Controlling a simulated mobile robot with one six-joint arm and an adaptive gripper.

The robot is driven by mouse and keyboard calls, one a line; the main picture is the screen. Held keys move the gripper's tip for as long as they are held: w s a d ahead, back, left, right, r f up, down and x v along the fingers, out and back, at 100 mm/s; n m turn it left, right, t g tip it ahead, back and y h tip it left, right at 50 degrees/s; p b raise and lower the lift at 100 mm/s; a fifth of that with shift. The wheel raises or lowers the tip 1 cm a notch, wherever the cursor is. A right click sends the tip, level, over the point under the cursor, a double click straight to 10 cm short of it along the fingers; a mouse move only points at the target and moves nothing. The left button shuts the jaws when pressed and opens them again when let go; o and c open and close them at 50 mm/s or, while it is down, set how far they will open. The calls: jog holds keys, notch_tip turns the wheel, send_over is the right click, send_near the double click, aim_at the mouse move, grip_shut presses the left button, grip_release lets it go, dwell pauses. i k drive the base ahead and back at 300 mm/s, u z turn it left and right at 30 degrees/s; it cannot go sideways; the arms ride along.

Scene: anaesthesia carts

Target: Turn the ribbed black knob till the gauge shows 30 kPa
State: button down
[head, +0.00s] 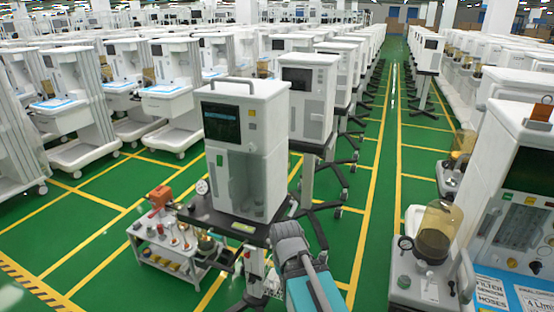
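A small round white gauge (202,187) stands at the left edge of the dark shelf under the central white cart (240,145). Its needle and numbers are too small to read. A second round gauge (405,243) sits on the machine at the right, beside an amber canister (437,230). I cannot make out a ribbed black knob at either gauge. My grey and teal arm rises from the bottom edge, right of the central cart. No gripper fingers show.
A low white trolley (150,258) with an orange device (160,197) and several small items stands left of the central cart. Rows of white carts fill the back. Green floor with yellow lines is clear at the lower left and along the aisle (385,170).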

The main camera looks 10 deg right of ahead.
aim_at(192, 207)
jog(key=k, duration=0.65)
jog(key=u, duration=0.3)
jog(key=i, duration=0.5)
jog(key=u, duration=0.6)
jog(key=i, duration=1.1)
jog(key=z, duration=0.6)
